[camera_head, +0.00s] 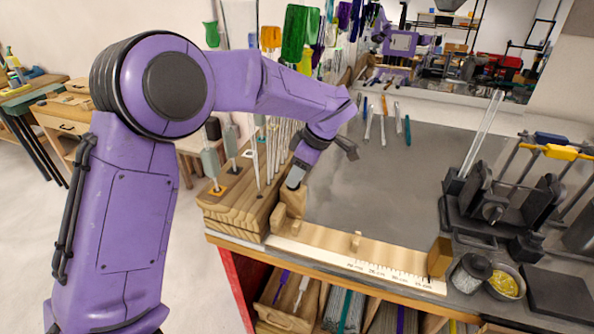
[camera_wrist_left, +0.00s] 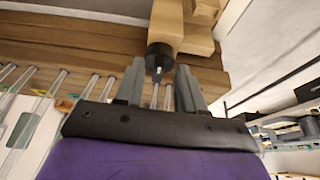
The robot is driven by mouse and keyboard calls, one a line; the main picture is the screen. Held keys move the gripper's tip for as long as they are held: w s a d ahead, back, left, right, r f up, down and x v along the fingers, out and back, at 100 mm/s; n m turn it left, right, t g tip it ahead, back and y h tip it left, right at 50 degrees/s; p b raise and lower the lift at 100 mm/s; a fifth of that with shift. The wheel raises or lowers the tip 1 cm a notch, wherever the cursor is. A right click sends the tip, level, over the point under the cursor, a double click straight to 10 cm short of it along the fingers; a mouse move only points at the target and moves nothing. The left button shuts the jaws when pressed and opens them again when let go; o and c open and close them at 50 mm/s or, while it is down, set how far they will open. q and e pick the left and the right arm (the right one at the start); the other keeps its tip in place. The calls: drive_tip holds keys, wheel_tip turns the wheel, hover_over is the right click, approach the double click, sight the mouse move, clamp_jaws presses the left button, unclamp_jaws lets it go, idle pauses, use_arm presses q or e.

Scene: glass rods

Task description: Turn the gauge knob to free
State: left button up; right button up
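The gauge is a wooden rule (camera_head: 340,250) with a printed scale along the front edge of the bench. It has a small peg (camera_head: 356,241) near its middle and a wooden block (camera_head: 439,257) at its right end. In the left wrist view a black round knob (camera_wrist_left: 159,57) sits on a light wooden block (camera_wrist_left: 168,22). My left gripper (camera_head: 294,180) points down at the gauge's left end and hides the knob in the head view. In the wrist view its two grey fingers (camera_wrist_left: 158,80) are apart, with the knob just ahead between the tips; contact is not clear.
A wooden rack (camera_head: 232,215) with glass rods and tools stands left of the gripper. A black clamp fixture (camera_head: 493,205), a jar (camera_head: 470,273) and a bowl of yellow bits (camera_head: 506,283) are at the right. The grey bench middle (camera_head: 390,185) is clear. A mirror is behind.

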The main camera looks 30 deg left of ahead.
use_arm(q)
drive_tip(key=shift+w, duration=0.1)
drive_tip(key=shift+r, duration=0.3)
drive_tip(key=b+v, duration=0.1)
drive_tip(key=v, duration=0.9)
drive_tip(key=shift+d+f, duration=0.1)
